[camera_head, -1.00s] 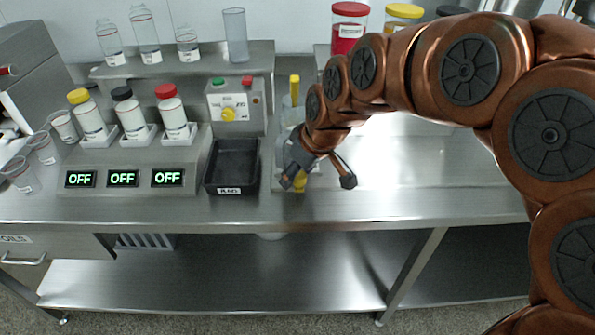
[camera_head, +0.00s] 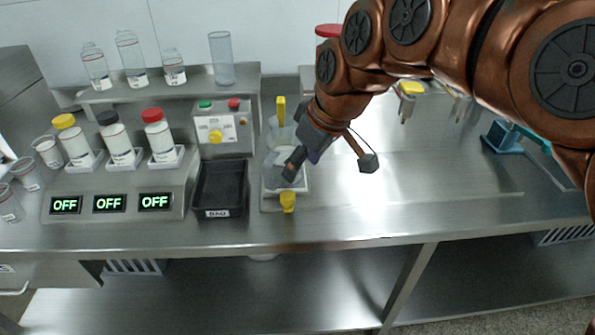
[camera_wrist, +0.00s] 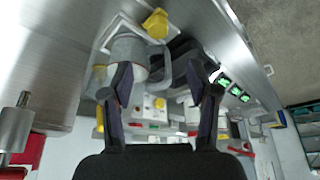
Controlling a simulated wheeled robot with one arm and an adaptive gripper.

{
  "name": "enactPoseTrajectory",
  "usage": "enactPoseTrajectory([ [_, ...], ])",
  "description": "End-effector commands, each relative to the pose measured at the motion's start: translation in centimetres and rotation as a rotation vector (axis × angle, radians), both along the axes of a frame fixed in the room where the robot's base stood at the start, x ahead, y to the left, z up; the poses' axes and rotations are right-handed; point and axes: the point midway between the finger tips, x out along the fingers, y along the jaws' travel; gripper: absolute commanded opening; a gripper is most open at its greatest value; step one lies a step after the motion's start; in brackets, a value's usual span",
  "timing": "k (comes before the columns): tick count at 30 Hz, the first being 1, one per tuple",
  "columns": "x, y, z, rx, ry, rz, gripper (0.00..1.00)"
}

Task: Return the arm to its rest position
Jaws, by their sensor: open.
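My copper-coloured arm reaches in from the right in the head view. My gripper (camera_head: 330,168) is open and empty, its two dark fingers spread apart. It hangs at the right side of the colloid mill (camera_head: 270,186), and its left finger covers part of the mill in that view. The mill has a yellow upright handle (camera_head: 281,107) and a yellow knob (camera_head: 288,201) at the front. In the wrist view, the open fingers of my gripper (camera_wrist: 163,85) point toward the grey mill cup (camera_wrist: 128,50) and the yellow knob (camera_wrist: 156,23). Whether a finger touches the mill I cannot tell.
A black tray (camera_head: 220,188) sits left of the mill, below a control box (camera_head: 222,132). Several capped bottles stand further left above three OFF displays (camera_head: 109,203). A shelf (camera_head: 190,89) carries glassware. The steel bench (camera_head: 430,190) right of the gripper is largely clear.

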Motion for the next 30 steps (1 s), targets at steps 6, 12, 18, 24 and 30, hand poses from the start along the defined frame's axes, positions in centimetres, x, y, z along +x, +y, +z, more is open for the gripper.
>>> enactPoseTrajectory([
  [6, -0.1, -0.2, 0.5, 0.000, 0.000, 0.000, 0.59],
  [12, -0.1, -0.2, 0.4, 0.000, 0.000, 0.000, 0.59],
  [18, -0.1, -0.2, 0.4, 0.000, 0.000, 0.000, 0.59],
  [24, -1.3, -1.8, 0.6, -0.016, 0.028, -0.047, 0.59],
  [30, -4.9, -6.3, 0.2, -0.066, 0.116, -0.187, 0.59],
])
